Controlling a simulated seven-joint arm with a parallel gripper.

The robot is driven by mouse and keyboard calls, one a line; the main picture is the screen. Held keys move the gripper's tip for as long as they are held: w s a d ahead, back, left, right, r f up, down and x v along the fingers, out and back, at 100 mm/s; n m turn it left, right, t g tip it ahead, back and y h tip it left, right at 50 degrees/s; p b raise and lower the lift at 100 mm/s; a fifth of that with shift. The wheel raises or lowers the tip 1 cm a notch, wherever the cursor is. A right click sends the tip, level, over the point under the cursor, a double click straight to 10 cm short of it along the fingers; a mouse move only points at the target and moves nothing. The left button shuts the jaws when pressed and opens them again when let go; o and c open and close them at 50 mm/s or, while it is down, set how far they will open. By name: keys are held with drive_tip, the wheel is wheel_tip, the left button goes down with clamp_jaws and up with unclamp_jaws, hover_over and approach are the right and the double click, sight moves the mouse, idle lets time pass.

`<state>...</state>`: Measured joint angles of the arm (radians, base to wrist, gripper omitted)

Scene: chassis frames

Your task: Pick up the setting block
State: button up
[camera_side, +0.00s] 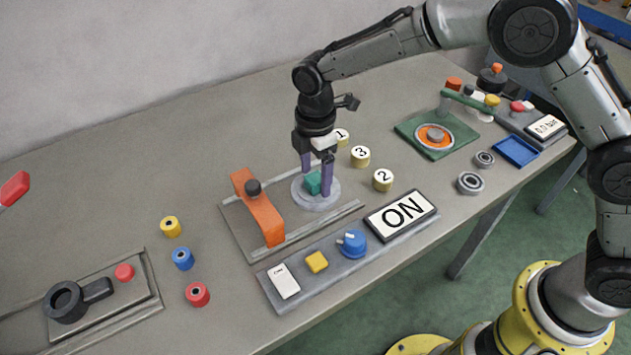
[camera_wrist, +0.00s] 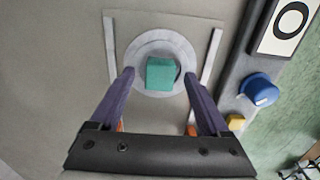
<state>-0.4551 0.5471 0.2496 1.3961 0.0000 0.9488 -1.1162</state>
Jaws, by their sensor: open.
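The setting block is a small teal-green block (camera_side: 313,183) on a round light-grey disc (camera_side: 316,202) of a grey fixture plate. In the wrist view the block (camera_wrist: 160,74) lies near the middle of the disc (camera_wrist: 137,58). My gripper (camera_side: 316,186) points down over the disc, its two purple fingers on either side of the block. In the wrist view my gripper (camera_wrist: 158,78) is open, with a gap between each finger and the block. The fingers hide part of the block in the side view.
An orange bridge clamp (camera_side: 262,212) stands left of the disc. A control panel with a blue knob (camera_side: 352,243), a yellow button (camera_side: 317,262) and an ON display (camera_side: 402,214) lies in front. Numbered yellow cylinders (camera_side: 360,156) stand to the right. The table's left rear is clear.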

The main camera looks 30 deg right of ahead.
clamp_jaws()
drive_tip(key=shift+r, duration=0.15)
idle(0.4)
